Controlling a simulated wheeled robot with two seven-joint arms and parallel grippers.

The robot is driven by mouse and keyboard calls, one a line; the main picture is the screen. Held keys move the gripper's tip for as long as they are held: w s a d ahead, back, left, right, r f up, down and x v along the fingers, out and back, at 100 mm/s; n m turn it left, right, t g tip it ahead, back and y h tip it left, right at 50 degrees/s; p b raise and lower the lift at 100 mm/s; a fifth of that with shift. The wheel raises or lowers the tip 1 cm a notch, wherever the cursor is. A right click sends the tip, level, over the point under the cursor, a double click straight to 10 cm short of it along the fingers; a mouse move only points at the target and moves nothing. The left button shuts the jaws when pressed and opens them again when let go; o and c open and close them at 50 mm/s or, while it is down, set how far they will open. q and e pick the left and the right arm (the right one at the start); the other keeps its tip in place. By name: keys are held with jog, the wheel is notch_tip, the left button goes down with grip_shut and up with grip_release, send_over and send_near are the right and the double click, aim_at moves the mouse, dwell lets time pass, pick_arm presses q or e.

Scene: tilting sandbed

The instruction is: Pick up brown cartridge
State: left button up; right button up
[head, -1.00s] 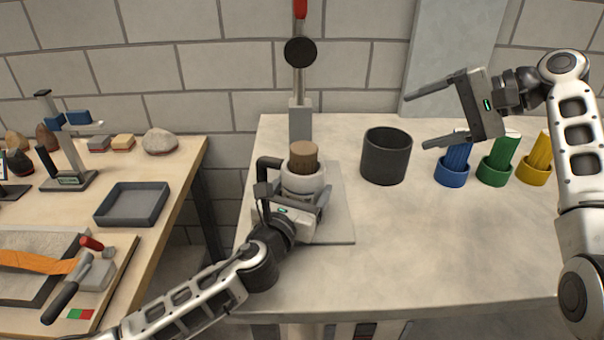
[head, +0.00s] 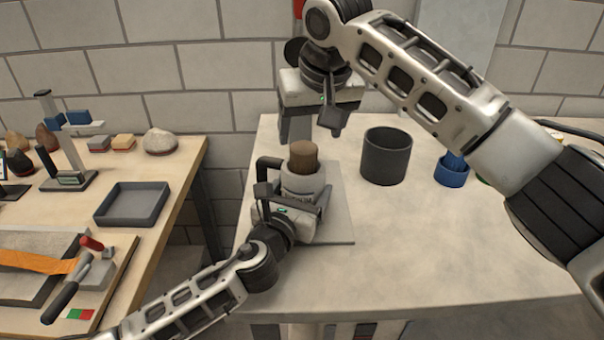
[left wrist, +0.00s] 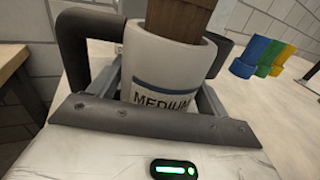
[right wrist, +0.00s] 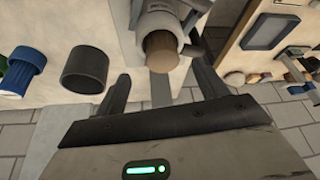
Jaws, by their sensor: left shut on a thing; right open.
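The brown cartridge (head: 304,157) stands upright in a white cup-like holder (head: 302,182), its top sticking out. In the left wrist view the cartridge (left wrist: 182,18) rises from the holder (left wrist: 170,70), which bears a label reading "MEDIUM". My left gripper (head: 291,205) is shut on the white holder, its fingers on either side. My right gripper (head: 312,130) is open and empty, above and behind the cartridge in the head view. In the right wrist view the cartridge's round end (right wrist: 162,50) lies beyond and between the open fingers, apart from them.
A dark empty-looking cup (head: 386,157) stands right of the holder, with a blue cup (head: 452,172) farther right. My right arm hides the other coloured cups. A side table at left holds a grey tray (head: 132,204). The table's front is clear.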

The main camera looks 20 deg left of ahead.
aim_at(304, 149)
pick_arm(q)
jog(key=shift+d+r, duration=0.15)
jog(key=shift+d, duration=0.15)
pick_arm(e)
jog(key=x, duration=0.6)
jog(key=shift+a+f, duration=0.2)
jog(key=shift+a, duration=0.05)
jog(key=shift+c, duration=0.3)
